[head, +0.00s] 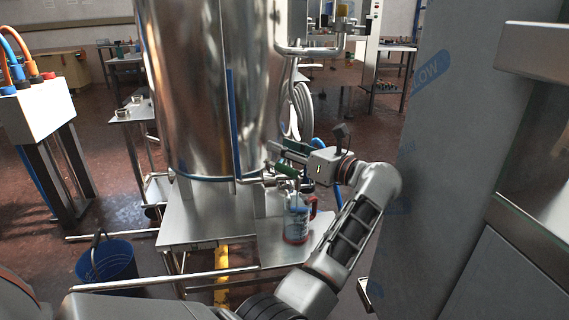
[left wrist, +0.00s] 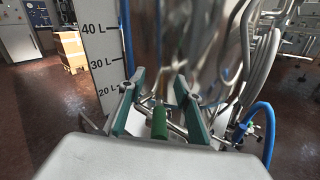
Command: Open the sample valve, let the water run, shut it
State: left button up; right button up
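The sample valve's green handle (left wrist: 160,122) shows in the left wrist view, low on the steel tank (head: 205,90). My left gripper (head: 277,159) is at the tank's lower right side. In the left wrist view its two green-padded fingers (left wrist: 157,100) stand apart on either side of the handle, with gaps visible; I see no grip on it. In the head view the gripper partly hides the valve. A clear jug (head: 297,221) with a red handle stands on the steel platform below the valve. I cannot tell whether water runs. My right gripper is out of view.
A blue sight tube (head: 233,120) runs up the tank, next to a litre scale (left wrist: 95,55). Hoses (head: 301,108) hang at the tank's right. A film-wrapped cabinet (head: 455,150) stands close on the right. A blue bucket (head: 106,262) is on the floor at left.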

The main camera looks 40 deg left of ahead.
pick_arm(q)
jog(key=shift+r, duration=1.65)
jog(key=shift+c, duration=0.4)
